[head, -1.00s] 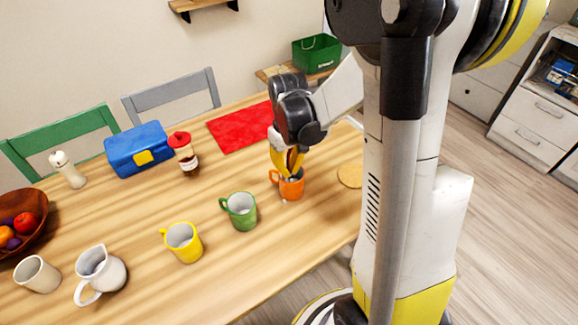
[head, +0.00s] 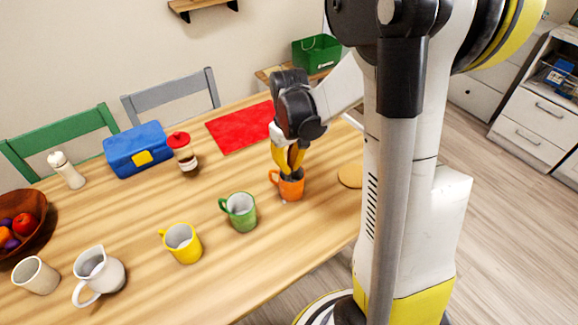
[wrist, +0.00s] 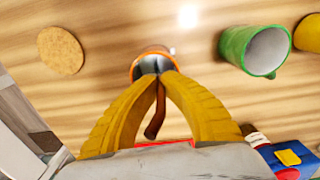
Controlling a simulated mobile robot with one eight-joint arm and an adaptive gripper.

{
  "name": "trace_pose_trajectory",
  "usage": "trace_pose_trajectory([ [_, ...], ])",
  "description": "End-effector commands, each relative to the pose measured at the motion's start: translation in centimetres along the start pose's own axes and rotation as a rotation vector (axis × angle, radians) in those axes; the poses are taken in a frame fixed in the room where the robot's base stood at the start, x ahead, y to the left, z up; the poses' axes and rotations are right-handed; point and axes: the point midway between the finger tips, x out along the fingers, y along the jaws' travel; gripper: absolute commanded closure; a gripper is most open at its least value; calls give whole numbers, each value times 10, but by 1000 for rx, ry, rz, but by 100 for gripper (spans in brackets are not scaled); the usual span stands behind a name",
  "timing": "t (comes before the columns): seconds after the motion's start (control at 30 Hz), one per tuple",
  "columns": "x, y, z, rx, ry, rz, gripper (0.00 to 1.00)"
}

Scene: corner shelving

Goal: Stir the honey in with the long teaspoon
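The orange mug (head: 290,190) stands upright on the table, at the right end of a row of mugs. My gripper (head: 290,174) points down at it, with its yellow fingertips at the rim. In the wrist view the fingertips (wrist: 157,73) meet at the mug's opening (wrist: 137,66). A thin brown stick (wrist: 156,112), seemingly the teaspoon's handle, rises between the fingers, held at their tips. The spoon's lower end and the mug's contents are hidden. A jar with a red lid (head: 179,140), perhaps the honey, stands at the back.
The green mug (head: 243,218) is close beside the orange one, with the yellow mug (head: 187,249) further left. A round cork mat (head: 350,175) lies to the right. A white jug (head: 104,276), blue box (head: 138,146) and red cloth (head: 240,128) are further off.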

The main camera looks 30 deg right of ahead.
Motion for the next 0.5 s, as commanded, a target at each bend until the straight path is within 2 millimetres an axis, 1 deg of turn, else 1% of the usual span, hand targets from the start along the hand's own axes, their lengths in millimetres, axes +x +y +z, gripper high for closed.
trace_pose_trajectory([
  [0.5,-46,0,0,0,0,0,100],
])
